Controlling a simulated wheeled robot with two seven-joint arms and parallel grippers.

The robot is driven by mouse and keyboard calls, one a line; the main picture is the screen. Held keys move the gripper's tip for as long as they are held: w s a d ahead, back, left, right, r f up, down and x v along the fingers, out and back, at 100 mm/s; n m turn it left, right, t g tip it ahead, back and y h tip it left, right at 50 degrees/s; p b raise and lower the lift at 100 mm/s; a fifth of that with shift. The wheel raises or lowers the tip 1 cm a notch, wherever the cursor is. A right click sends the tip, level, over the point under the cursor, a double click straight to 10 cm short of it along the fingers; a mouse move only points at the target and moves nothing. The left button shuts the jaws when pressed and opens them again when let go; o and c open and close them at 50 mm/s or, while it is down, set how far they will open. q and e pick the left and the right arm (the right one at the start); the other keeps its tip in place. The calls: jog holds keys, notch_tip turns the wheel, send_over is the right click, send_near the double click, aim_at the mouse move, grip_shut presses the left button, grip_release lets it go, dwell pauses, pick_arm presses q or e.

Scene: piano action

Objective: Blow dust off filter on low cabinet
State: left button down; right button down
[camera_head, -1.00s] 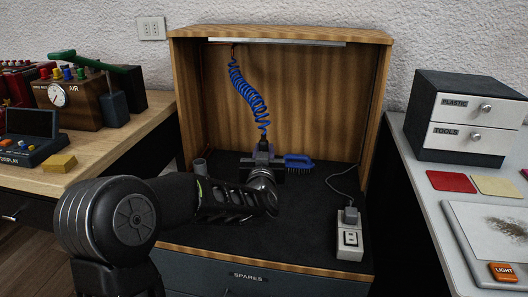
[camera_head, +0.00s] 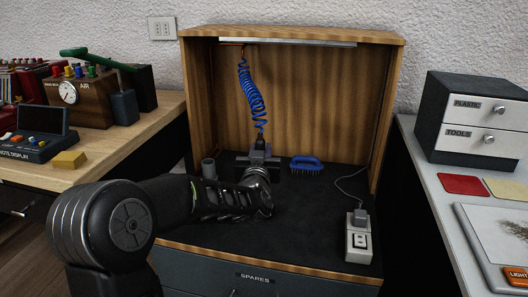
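A pale flat panel (camera_head: 500,232) with brown dust on its face, likely the filter, lies on the grey-topped surface at the right and is cut off by the picture edge. My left gripper (camera_head: 259,160) is over the black top of the open wooden cabinet (camera_head: 300,242). It points away from me, at the lower end of a blue coiled air hose (camera_head: 251,97). A dark fitting (camera_head: 260,146) on the hose end meets the gripper. The fingertips are largely hidden, so the grip on it is unclear. My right gripper is not in view.
A blue brush (camera_head: 306,163) lies right of my gripper. A grey cylinder (camera_head: 209,168) stands left of it. A power strip (camera_head: 359,238) with a cable sits at the front right. A drawer box (camera_head: 470,118) and a red pad (camera_head: 462,184) are on the right surface.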

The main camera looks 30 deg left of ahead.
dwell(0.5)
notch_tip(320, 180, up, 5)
jog(key=p, duration=0.5)
dwell(0.6)
